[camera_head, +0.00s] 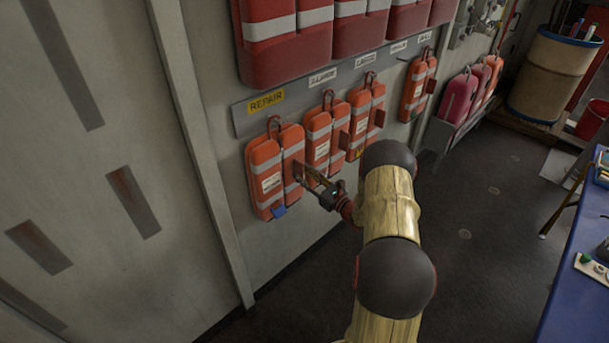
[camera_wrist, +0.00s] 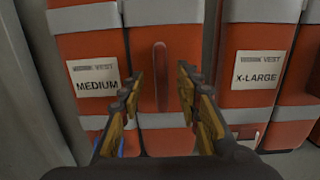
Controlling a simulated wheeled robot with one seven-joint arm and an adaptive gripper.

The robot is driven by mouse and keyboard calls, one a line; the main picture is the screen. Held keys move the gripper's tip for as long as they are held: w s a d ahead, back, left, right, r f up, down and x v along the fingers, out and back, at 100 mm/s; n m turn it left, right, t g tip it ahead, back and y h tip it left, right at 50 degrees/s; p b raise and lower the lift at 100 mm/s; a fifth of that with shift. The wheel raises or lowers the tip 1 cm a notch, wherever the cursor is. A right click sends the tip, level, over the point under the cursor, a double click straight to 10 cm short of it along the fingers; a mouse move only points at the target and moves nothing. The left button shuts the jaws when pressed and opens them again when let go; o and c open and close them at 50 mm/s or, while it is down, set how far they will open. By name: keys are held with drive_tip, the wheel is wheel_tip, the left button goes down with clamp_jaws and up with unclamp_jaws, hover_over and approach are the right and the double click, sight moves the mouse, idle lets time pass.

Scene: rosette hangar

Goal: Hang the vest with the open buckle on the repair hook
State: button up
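An orange vest with grey bands (camera_head: 265,165) hangs on the hook under the yellow REPAIR sign (camera_head: 266,101). Its label reads MEDIUM in the wrist view (camera_wrist: 93,77). A blue piece (camera_head: 279,211) shows at its bottom; I cannot tell whether it is a buckle. My gripper (camera_wrist: 160,80) is open at this vest's right side. Its fingers stand either side of an upright dark red tab (camera_wrist: 160,72), with gaps visible. In the head view my gripper (camera_head: 303,178) is beside the vest. The repair hook (camera_head: 274,124) shows above the vest. No open buckle is clearly visible.
A vest labelled X-LARGE (camera_wrist: 258,75) hangs close on the right. Another vest (camera_head: 365,112) hangs beyond it, and one (camera_head: 416,88) farther along. Red packs (camera_head: 270,50) hang above. A blue table (camera_head: 580,260) stands at right. The floor between is clear.

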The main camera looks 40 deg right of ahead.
drive_tip(key=s+d, duration=0.1)
drive_tip(key=s, duration=1)
drive_tip(key=shift+s+f, duration=0.35)
drive_tip(key=shift+f, duration=0.1)
